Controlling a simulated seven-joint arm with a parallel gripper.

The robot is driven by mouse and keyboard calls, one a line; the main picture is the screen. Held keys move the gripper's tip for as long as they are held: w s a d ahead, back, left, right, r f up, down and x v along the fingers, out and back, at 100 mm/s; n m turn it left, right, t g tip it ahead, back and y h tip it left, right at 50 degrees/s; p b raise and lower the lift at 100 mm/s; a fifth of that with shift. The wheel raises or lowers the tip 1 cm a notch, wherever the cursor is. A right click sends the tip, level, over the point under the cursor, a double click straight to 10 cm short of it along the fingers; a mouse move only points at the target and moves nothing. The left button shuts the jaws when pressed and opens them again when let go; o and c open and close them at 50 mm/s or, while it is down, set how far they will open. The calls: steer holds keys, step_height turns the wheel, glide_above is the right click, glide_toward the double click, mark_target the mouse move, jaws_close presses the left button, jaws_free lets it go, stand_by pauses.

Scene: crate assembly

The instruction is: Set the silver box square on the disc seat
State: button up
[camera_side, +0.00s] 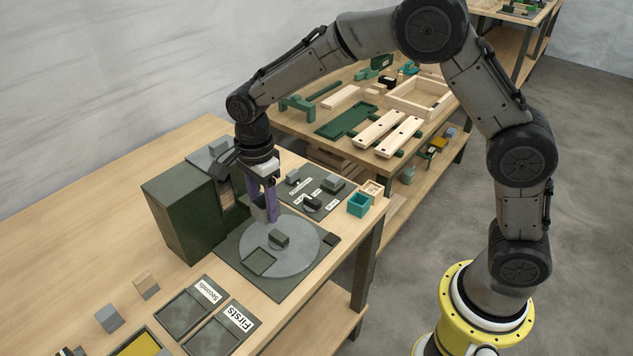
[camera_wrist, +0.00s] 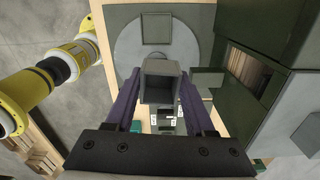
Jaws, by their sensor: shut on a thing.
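The grey disc (camera_side: 300,253) lies on a dark square plate, with a square seat (camera_side: 260,262) near its front-left edge. In the wrist view, the seat (camera_wrist: 156,28) is at the top, ahead of my fingers and empty. My gripper (camera_side: 265,218) points down over the back part of the disc. In the wrist view its purple fingers (camera_wrist: 161,82) are shut on the grey silver box (camera_wrist: 160,88), apart from the seat. In the side view the fingers largely hide where the box is held. A small dark grey block (camera_side: 279,239) shows near the disc's middle.
A tall dark green cabinet (camera_side: 180,218) stands close to the left of my gripper. A labelled board with grey blocks (camera_side: 333,183) and a teal open box (camera_side: 358,204) are behind and right. Labelled trays (camera_side: 218,332) and loose cubes (camera_side: 109,318) are in front.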

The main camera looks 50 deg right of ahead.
steer(key=n, duration=0.1)
glide_above(258, 262)
step_height(258, 262, down, 4)
steer(key=r, duration=0.1)
steer(key=shift+f, duration=3.5)
steer(key=shift+f, duration=0.1)
steer(key=o, duration=1.4)
step_height(258, 262, up, 7)
